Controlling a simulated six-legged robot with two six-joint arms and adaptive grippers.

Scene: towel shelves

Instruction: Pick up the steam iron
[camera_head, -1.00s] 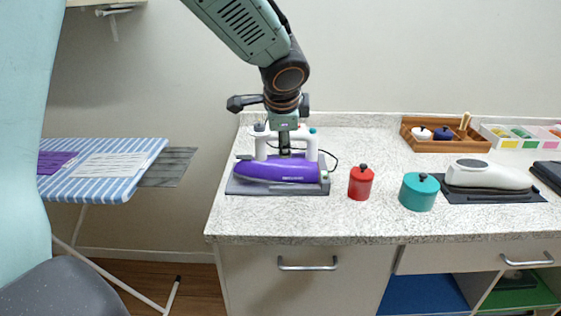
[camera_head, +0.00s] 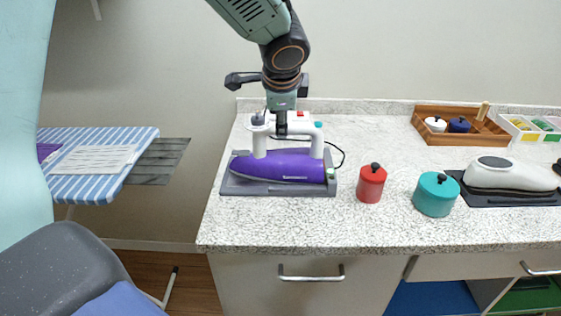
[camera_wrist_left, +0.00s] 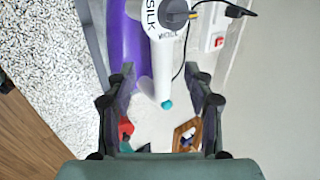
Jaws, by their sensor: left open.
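The steam iron has a purple body (camera_head: 290,166) and a white handle (camera_head: 258,143) with a teal knob at its right end. It lies on a dark grey stand (camera_head: 235,189) on the speckled counter. My left gripper (camera_head: 282,128) reaches down from above to the top of the handle, and its fingers partly hide it. In the left wrist view the open fingers (camera_wrist_left: 163,95) stand on either side of the handle's teal-knobbed end (camera_wrist_left: 161,72), with visible gaps. Contact cannot be told. My right gripper is not in view.
A red canister (camera_head: 371,186) and a teal canister (camera_head: 436,197) stand right of the iron. A white appliance (camera_head: 511,174) lies farther right, and a wooden tray (camera_head: 432,111) is behind. A black cord (camera_head: 341,152) curves behind the iron. A striped ironing board (camera_head: 118,149) is at the left.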

